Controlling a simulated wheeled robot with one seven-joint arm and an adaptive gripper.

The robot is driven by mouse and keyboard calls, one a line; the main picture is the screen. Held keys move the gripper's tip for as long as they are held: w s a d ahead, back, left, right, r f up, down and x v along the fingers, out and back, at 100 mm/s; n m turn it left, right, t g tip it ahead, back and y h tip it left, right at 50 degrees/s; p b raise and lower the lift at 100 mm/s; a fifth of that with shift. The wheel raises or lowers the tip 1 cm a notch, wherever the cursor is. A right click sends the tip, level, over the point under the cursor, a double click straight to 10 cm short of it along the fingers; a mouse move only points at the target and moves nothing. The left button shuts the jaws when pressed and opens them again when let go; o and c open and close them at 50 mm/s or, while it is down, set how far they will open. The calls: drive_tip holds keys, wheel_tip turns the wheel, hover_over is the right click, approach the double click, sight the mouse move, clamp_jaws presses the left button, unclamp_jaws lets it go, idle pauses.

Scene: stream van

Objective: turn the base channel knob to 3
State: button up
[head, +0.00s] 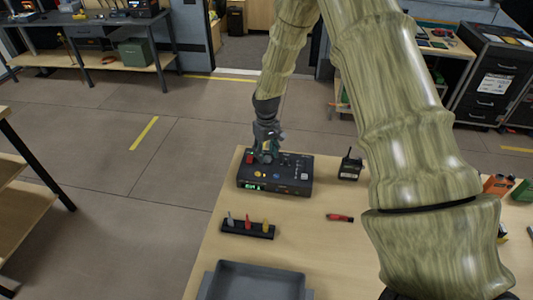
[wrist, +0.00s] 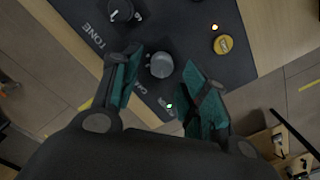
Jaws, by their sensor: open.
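The black base unit (head: 292,189) sits on the wooden table, with a small lit green display on its front. In the wrist view, a grey round knob (wrist: 161,65) stands on its dark panel beside a partly hidden label that seems to begin "CHA". I cannot read the setting it points to. My gripper (head: 267,155) is over the left part of the unit, pointing down. In the wrist view my gripper (wrist: 159,66) is open, with one teal-padded finger on each side of the grey knob. I cannot tell whether either finger touches it.
A second knob (wrist: 122,10) near the label "TONE" and a yellow button (wrist: 223,44) are close by. A black radio (head: 349,168), a red tool (head: 340,217), a small rack (head: 247,229) and a grey tray (head: 258,268) share the table.

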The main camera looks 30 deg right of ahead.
drive_tip(key=shift+w+f, duration=0.15)
drive_tip(key=shift+f, duration=0.4)
drive_tip(key=shift+s+r, duration=0.15)
drive_tip(key=shift+s, duration=0.4)
drive_tip(key=shift+s+r, duration=0.4)
drive_tip(key=shift+s, duration=0.1)
drive_tip(key=shift+w+f, duration=0.2)
drive_tip(key=shift+f, duration=0.05)
drive_tip(key=shift+w+f, duration=0.4)
drive_tip(key=c, duration=0.3)
drive_tip(key=shift+w, duration=0.15)
drive_tip(key=c, duration=0.4)
clamp_jaws()
drive_tip(key=shift+s+r, duration=0.15)
drive_tip(key=shift+s, duration=0.05)
